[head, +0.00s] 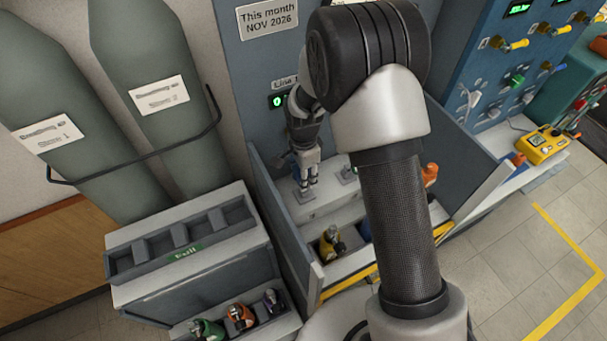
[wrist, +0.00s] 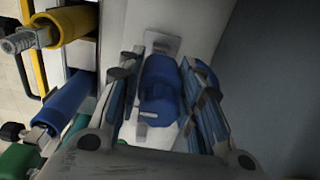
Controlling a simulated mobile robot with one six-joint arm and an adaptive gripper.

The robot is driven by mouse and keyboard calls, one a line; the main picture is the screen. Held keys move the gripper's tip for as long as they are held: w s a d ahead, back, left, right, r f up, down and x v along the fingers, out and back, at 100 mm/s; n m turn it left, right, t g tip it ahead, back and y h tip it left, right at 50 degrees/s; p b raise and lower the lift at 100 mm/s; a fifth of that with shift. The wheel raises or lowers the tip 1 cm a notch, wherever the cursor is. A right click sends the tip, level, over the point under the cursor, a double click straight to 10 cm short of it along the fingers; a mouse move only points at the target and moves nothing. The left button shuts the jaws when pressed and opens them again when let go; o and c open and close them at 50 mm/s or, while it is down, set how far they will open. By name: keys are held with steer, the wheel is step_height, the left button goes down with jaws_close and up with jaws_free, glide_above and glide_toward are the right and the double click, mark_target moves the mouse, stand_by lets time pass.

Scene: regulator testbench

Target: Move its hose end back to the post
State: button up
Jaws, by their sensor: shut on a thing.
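In the wrist view a blue fitting (wrist: 158,88), which looks like the hose end, sits between the fingers of my gripper (wrist: 160,76). My gripper is shut on it. A pale grey plate (wrist: 162,42) shows just beyond the fitting. I cannot tell whether the fitting touches it. In the head view my gripper (head: 307,172) points down over a small grey foot (head: 305,195) on the bench ledge, by the left side wall. The held fitting is too small or hidden there. A second small post (head: 348,174) stands to the right, partly behind my arm.
A yellow regulator (head: 330,241) stands in the front trough; the wrist view shows yellow (wrist: 72,24), blue (wrist: 65,104) and green (wrist: 22,160) bodies at left. Side walls (head: 283,215) flank the bay. A grey rack (head: 185,245) and gas cylinders (head: 155,95) stand left.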

steer(key=shift+f+b, duration=1.4)
steer(key=shift+f, duration=0.5)
stand_by(0.4)
steer(key=o, duration=1.3)
step_height(320, 180, up, 12)
